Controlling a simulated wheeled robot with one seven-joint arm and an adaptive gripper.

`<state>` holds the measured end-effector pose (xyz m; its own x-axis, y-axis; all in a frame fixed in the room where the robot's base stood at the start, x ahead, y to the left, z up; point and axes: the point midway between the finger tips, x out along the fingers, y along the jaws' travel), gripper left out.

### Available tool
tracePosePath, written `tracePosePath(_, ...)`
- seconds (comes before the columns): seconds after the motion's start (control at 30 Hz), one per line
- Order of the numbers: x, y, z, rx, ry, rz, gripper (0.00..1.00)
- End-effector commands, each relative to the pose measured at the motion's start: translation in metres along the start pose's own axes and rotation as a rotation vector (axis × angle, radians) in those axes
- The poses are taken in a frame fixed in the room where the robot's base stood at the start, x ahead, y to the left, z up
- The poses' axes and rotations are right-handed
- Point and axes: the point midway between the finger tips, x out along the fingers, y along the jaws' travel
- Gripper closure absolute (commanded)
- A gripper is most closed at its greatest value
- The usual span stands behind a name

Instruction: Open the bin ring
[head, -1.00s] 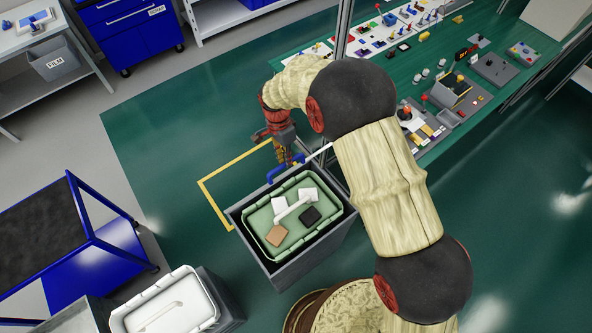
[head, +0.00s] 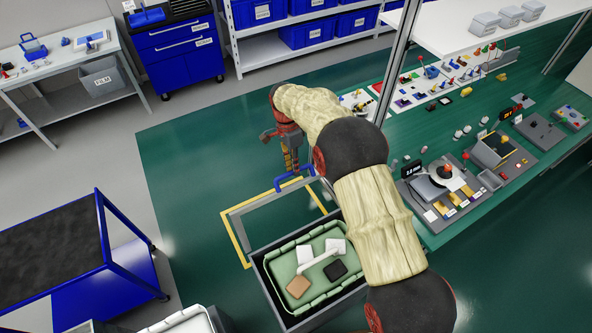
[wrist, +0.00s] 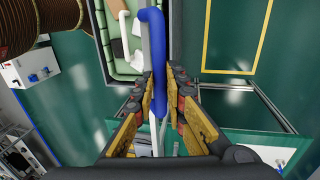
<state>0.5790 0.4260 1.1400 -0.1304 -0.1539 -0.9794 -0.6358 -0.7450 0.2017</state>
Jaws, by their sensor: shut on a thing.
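The bin ring is a grey rectangular frame (head: 238,236) with a blue handle (head: 284,184) at its far edge. It extends out from the far edge of the grey bin (head: 296,238); whether it is tilted or level I cannot tell. My gripper (head: 292,167) is at the handle. In the wrist view the handle (wrist: 153,40) runs between the fingers of my gripper (wrist: 160,100), which is shut on it. The bin holds a green liner (head: 322,277) with white, brown and black pieces.
A yellow floor outline (head: 233,243) surrounds the ring area. A blue cart (head: 128,255) stands at left, and a green workbench (head: 425,140) with many parts is at right. Green floor (head: 190,160) is open beyond and left of the bin.

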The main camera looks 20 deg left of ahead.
Motion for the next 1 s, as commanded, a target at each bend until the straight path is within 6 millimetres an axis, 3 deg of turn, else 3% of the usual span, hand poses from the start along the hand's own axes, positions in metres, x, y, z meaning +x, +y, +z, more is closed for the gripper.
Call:
tracePosePath(0.37,0.0036,0.0005,0.0005,0.0,-0.002,0.005,1.0)
tracePosePath(0.4,0.0037,0.0006,0.0005,0.0,-0.002,0.006,0.85)
tracePosePath(0.7,0.0021,0.0002,0.0003,0.0,-0.001,0.003,0.69)
tracePosePath(1.0,0.0003,-0.0001,0.0002,0.0,-0.001,0.002,0.69)
